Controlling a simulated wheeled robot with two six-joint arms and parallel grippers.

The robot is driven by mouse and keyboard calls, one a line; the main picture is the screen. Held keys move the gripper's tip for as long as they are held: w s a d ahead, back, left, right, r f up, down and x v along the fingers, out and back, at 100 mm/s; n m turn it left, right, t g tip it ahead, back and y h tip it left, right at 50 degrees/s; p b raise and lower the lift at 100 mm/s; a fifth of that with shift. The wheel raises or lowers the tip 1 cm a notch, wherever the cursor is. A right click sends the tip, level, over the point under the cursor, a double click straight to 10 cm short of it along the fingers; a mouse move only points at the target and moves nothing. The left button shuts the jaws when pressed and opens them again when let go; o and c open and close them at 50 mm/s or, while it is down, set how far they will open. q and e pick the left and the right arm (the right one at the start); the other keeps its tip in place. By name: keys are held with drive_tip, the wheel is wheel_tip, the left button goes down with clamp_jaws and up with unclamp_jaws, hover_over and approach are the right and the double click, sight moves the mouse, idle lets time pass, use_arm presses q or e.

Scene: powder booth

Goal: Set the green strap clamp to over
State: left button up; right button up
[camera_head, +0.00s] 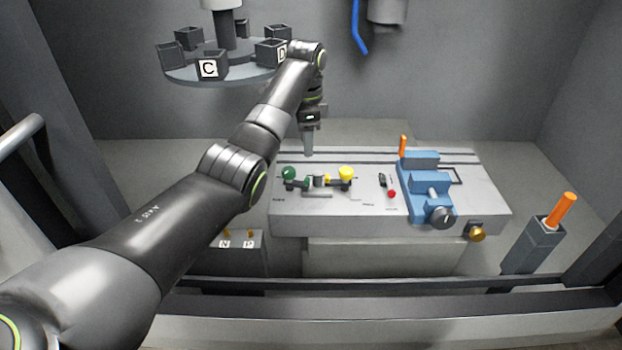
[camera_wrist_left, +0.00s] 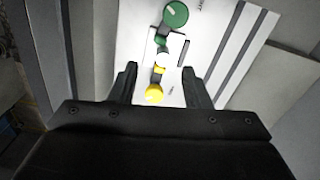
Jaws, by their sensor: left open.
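The green strap clamp (camera_head: 289,173) has a round green knob and sits at the left of the grey worktable (camera_head: 290,222). In the left wrist view its knob (camera_wrist_left: 175,14) is near the top edge, with a pale line on its face. A smaller green part (camera_wrist_left: 160,41) lies below it. A yellow-knobbed clamp (camera_head: 346,173) stands to its right; its knob shows in the left wrist view (camera_wrist_left: 154,93). My left gripper (camera_head: 308,150) points down above the table's back part, open and empty. In the left wrist view its fingers appear either side of the yellow parts. My right gripper is out of view.
A blue vise (camera_head: 426,190) with an orange handle stands on the table's right part. A red knob (camera_head: 392,194) sits left of it. A round carousel (camera_head: 225,72) with lettered boxes hangs at the back left. An orange-handled post (camera_head: 535,240) stands at right.

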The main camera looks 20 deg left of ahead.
sight(307, 177)
use_arm(q)
wheel_tip(307, 177, down, 9)
drive_tip(key=shift+f+p, duration=0.15)
drive_tip(key=shift+p, duration=1.1)
drive_tip(key=shift+f, duration=0.8)
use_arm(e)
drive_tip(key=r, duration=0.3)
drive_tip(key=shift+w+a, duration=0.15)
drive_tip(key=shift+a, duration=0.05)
use_arm(q)
clamp_jaws()
drive_tip(key=shift+w+n, duration=0.15)
drive_tip(key=shift+n, duration=0.25)
drive_tip(key=shift+w+n+b, duration=0.15)
drive_tip(key=shift+n+b, duration=0.2)
drive_tip(key=shift+n, duration=0.05)
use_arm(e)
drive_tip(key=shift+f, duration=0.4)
use_arm(q)
unclamp_jaws()
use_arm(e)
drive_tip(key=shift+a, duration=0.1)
